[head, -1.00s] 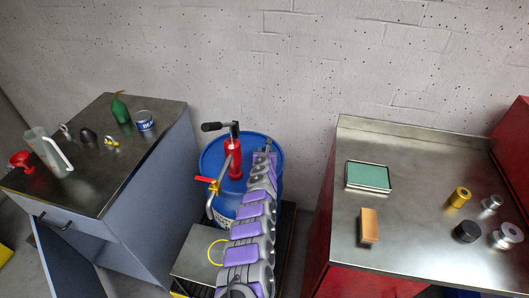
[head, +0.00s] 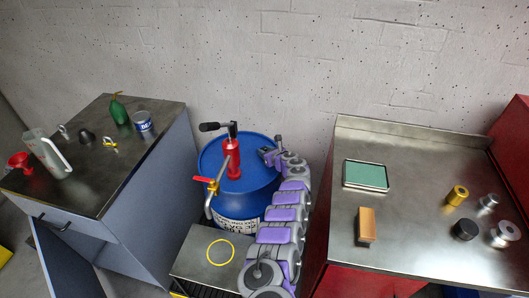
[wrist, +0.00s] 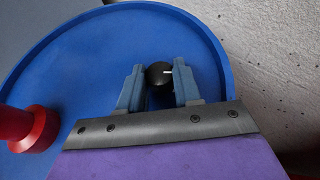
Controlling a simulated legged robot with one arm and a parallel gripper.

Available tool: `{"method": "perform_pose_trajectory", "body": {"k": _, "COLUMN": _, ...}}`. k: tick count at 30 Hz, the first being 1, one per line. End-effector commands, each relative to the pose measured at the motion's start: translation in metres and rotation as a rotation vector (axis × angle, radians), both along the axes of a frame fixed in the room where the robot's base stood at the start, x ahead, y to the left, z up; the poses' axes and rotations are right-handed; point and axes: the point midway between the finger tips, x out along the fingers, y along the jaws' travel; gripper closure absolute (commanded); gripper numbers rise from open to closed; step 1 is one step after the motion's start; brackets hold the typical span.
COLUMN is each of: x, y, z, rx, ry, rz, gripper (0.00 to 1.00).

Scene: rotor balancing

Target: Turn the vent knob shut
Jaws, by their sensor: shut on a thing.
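The vent knob (wrist: 159,74) is a small black round knob with a white mark, on the blue drum's top near its rim. In the wrist view my gripper (wrist: 160,82) has its two blue-grey fingers on either side of the knob, shut on it. The white mark points to the right. The blue drum (head: 215,155) stands between the two benches in the head view, with a red hand pump (head: 233,158) on its top. In the head view my gripper (head: 270,156) is at the right part of the drum top, and the knob is hidden there.
A brass tap with a red lever (head: 212,185) hangs at the pump's left. A metal box with a yellow ring (head: 220,251) stands in front of the drum. The left bench (head: 105,170) and the right steel bench (head: 410,200) flank it. The wall is close behind.

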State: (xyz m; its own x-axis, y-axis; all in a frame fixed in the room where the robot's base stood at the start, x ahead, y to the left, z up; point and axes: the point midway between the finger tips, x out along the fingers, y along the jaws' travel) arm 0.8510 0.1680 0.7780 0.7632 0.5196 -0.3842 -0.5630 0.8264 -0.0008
Motion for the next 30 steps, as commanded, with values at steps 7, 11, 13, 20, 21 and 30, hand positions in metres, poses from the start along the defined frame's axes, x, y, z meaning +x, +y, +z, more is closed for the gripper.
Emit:
{"method": "perform_pose_trajectory", "body": {"k": 7, "x": 0.0021, "y": -0.0021, "z": 0.0017, "rx": 0.003, "ry": -0.003, "rz": 0.112, "gripper": 0.97}}
{"method": "perform_pose_trajectory", "body": {"k": 11, "x": 0.0019, "y": -0.0006, "z": 0.0020, "rx": 0.005, "ry": -0.003, "rz": 0.155, "gripper": 0.97}}
{"method": "perform_pose_trajectory", "body": {"k": 13, "x": 0.0023, "y": -0.0018, "z": 0.0024, "rx": 0.003, "ry": -0.004, "rz": 0.169, "gripper": 0.97}}
{"method": "perform_pose_trajectory", "body": {"k": 20, "x": 0.0022, "y": -0.0012, "z": 0.0038, "rx": 0.004, "ry": -0.005, "rz": 0.196, "gripper": 0.97}}
{"method": "perform_pose_trajectory", "body": {"k": 21, "x": 0.0021, "y": -0.0011, "z": 0.0039, "rx": 0.004, "ry": -0.006, "rz": 0.198, "gripper": 0.97}}
{"method": "perform_pose_trajectory", "body": {"k": 30, "x": 0.0019, "y": -0.0013, "z": 0.0046, "rx": 0.003, "ry": -0.006, "rz": 0.199, "gripper": 0.97}}
